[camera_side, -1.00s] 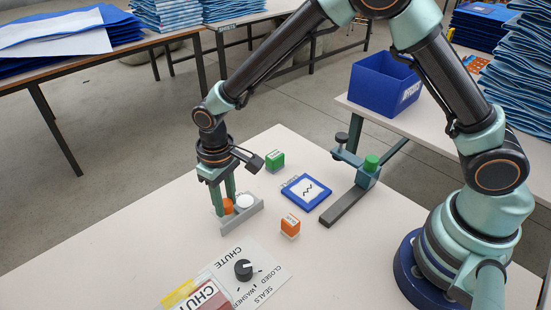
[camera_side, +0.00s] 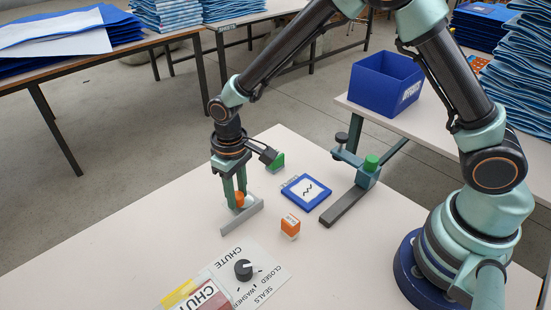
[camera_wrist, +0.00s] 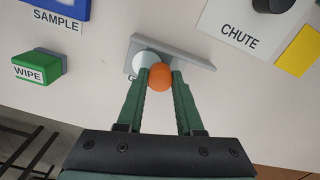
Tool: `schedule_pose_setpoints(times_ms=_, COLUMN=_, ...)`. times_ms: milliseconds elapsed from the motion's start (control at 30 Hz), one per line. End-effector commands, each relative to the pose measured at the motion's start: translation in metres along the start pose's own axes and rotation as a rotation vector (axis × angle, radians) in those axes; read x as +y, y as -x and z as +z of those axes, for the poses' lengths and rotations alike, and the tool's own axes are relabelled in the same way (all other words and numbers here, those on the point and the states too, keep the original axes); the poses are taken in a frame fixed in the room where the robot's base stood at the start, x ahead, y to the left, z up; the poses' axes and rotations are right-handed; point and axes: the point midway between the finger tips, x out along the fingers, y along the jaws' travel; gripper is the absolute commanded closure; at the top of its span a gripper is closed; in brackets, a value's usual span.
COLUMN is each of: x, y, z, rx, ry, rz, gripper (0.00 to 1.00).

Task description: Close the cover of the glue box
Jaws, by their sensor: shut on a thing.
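My gripper (camera_side: 240,201) points down over the grey holder (camera_side: 240,217) on the table. It is shut on an orange round piece (camera_side: 239,200), which also shows between the fingertips in the wrist view (camera_wrist: 160,78). A white round piece (camera_wrist: 147,60) sits at the grey holder (camera_wrist: 190,57), right beside the orange piece in the wrist view and partly covered by it. In the side view the fingers mostly hide the white piece. A "G" of a label shows beside it; the rest is hidden. I cannot tell whether the orange piece touches the white one.
A green WIPE block (camera_wrist: 38,68), a blue SAMPLE pad (camera_side: 306,191) and an orange block (camera_side: 290,225) stand nearby. A green-topped stand (camera_side: 361,180) is to the right. The CHUTE panel with a black knob (camera_side: 243,269) lies in front. The table's left side is clear.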

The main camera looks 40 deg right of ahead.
Motion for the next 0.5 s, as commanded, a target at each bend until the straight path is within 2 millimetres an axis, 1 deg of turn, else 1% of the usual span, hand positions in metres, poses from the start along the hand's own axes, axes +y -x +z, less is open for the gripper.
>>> schedule_pose_setpoints(times_ms=33, x=0.01, y=0.002, z=0.001, rx=0.002, ry=-0.005, rz=0.0, gripper=1.0)
schedule_pose_setpoints(times_ms=133, x=0.02, y=0.002, z=0.004, rx=0.002, ry=-0.003, rz=0.0, gripper=1.0)
schedule_pose_setpoints(times_ms=433, x=0.025, y=0.002, z=0.006, rx=0.0, ry=-0.004, rz=0.0, gripper=1.0)
schedule_pose_setpoints(times_ms=467, x=0.025, y=0.002, z=0.006, rx=0.0, ry=-0.005, rz=0.0, gripper=0.61)
schedule_pose_setpoints(times_ms=500, x=0.025, y=0.002, z=0.006, rx=0.0, ry=-0.004, rz=0.0, gripper=0.45)
